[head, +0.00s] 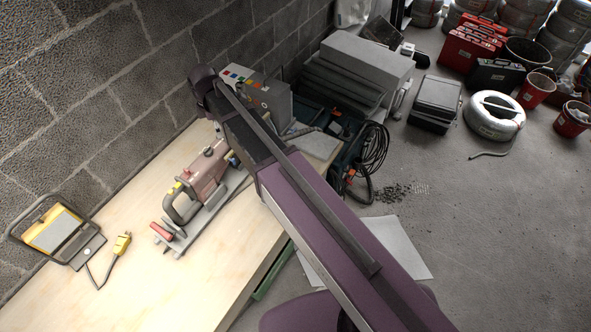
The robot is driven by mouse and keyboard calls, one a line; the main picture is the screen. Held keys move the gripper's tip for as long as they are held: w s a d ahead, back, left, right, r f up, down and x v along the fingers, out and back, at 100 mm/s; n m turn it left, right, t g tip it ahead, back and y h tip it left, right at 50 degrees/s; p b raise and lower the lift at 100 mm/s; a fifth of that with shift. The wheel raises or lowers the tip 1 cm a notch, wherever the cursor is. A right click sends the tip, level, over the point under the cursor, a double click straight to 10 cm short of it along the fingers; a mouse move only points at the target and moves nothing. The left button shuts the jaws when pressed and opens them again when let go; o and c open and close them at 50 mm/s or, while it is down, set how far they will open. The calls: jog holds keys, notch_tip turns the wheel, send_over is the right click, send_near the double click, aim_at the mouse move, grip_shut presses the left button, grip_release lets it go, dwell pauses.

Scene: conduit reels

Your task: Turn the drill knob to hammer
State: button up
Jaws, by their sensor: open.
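A reddish-brown power tool with a grey loop handle, which looks like the drill (207,172), lies on a grey metal base on the pale wooden bench (125,290). It has small yellow parts near the handle and a blue part at its far right end. I cannot tell which part is the knob or how it is set. My arm crosses from the lower right to a dark joint above and behind the drill. My gripper's fingers do not show; the arm may hide them.
A work lamp (57,233) and a yellow plug (122,243) lie at the bench's left. A grey box with coloured buttons (270,98) stands behind the arm, by the block wall. Grey cases (357,70) and a black cable coil (370,150) are beyond. Bare bench lies in front.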

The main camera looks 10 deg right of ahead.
jog(key=s+d+f+m+b, duration=0.4)
jog(key=d+f+m+b, duration=0.3)
jog(key=d, duration=0.4)
jog(key=s+d+f+m+b, duration=0.4)
jog(key=d+f+m+b, duration=0.3)
jog(key=d, duration=0.5)
jog(key=shift+d+f+b, duration=0.15)
jog(key=shift+f+b, duration=0.35)
jog(key=shift+f, duration=0.25)
jog(key=s+d+m, duration=0.5)
jog(key=d+m, duration=0.1)
jog(key=d, duration=0.1)
jog(key=shift+s+d, duration=0.2)
jog(key=shift+a, duration=0.15)
dwell(1.1)
